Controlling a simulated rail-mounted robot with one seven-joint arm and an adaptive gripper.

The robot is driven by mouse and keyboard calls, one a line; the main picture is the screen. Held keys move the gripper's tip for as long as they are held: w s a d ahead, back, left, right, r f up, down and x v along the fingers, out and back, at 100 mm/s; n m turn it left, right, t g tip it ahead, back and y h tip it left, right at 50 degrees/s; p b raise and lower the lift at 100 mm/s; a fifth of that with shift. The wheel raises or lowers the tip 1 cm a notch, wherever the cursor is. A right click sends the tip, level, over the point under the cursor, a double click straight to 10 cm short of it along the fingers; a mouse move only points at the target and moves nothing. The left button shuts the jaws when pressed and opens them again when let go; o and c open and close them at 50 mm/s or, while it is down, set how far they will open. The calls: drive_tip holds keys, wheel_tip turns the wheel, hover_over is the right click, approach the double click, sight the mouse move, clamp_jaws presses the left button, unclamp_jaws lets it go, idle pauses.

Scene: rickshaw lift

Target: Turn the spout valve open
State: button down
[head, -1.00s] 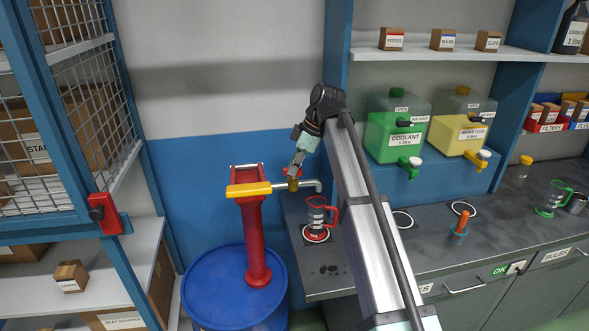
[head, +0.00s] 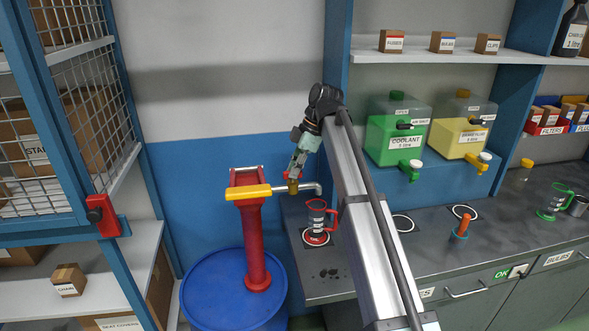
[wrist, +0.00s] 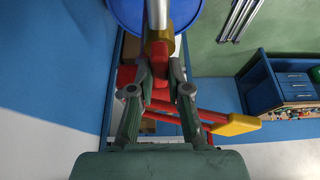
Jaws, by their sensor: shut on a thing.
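A red drum pump (head: 254,235) stands on a blue drum (head: 236,298), with a yellow-tipped pump handle (head: 248,192). Its grey spout (head: 311,187) runs right past a brass valve body (head: 293,187), above a red-handled jug (head: 317,216). My gripper (head: 294,175) is at the valve from above. In the wrist view, its fingers (wrist: 159,92) are shut on the small red valve handle (wrist: 159,58), next to the brass body. The fingers partly hide the handle. Whether liquid flows cannot be seen.
A mesh cage with a red latch (head: 103,214) stands at the left. The grey bench (head: 380,255) runs right, under green coolant (head: 402,140) and yellow fluid containers (head: 462,137). My arm crosses in front of the bench.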

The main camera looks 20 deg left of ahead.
drive_tip(key=c, duration=1.1)
unclamp_jaws()
drive_tip(key=shift+v, duration=3.7)
